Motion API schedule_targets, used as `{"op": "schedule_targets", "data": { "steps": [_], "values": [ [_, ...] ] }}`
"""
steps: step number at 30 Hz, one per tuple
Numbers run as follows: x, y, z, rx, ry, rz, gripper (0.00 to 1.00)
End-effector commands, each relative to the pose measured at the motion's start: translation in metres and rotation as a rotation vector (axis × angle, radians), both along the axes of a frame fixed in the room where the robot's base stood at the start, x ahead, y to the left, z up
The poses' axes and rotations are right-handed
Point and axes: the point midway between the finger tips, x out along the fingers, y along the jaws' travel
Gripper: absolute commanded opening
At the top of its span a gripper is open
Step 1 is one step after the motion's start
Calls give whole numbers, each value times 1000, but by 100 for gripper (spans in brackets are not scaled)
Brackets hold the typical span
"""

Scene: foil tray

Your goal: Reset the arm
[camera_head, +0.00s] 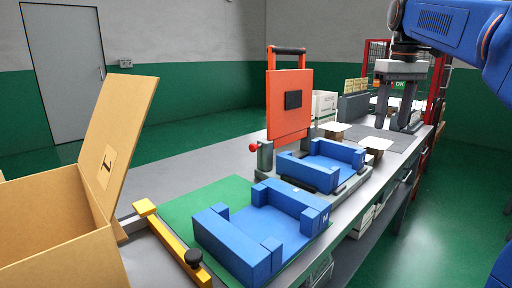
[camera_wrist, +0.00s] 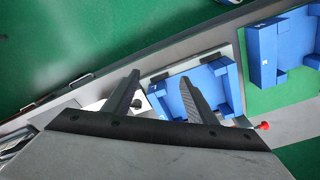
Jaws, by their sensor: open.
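My gripper (camera_head: 393,124) hangs from my blue arm at the upper right of the head view, over the far part of the bench. In the wrist view its two dark fingers (camera_wrist: 160,78) are spread apart, with nothing between them. A blue fixture (camera_head: 325,162) sits under the raised orange press plate (camera_head: 289,104); it also shows beyond the fingers in the wrist view (camera_wrist: 229,80). A second blue fixture (camera_head: 262,221) lies nearer, on a green mat (camera_head: 185,207). Both fixtures look empty. No foil tray can be made out with certainty.
An open cardboard box (camera_head: 62,262) stands at the lower left, its flap raised. A yellow bar (camera_head: 172,243) with a black knob lies beside the mat. White-topped brown blocks (camera_head: 376,143) stand near the gripper. A red-framed rack (camera_head: 437,85) stands behind. The right-hand floor is clear.

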Motion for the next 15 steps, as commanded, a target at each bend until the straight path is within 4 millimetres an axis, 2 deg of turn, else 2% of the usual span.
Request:
{"op": "schedule_targets", "data": {
  "steps": [5, 15],
  "values": [
    [-31, 13, -21, -3, -38, -22, 52],
    [-111, 41, -95, 2, -139, -82, 52]
  ]
}}
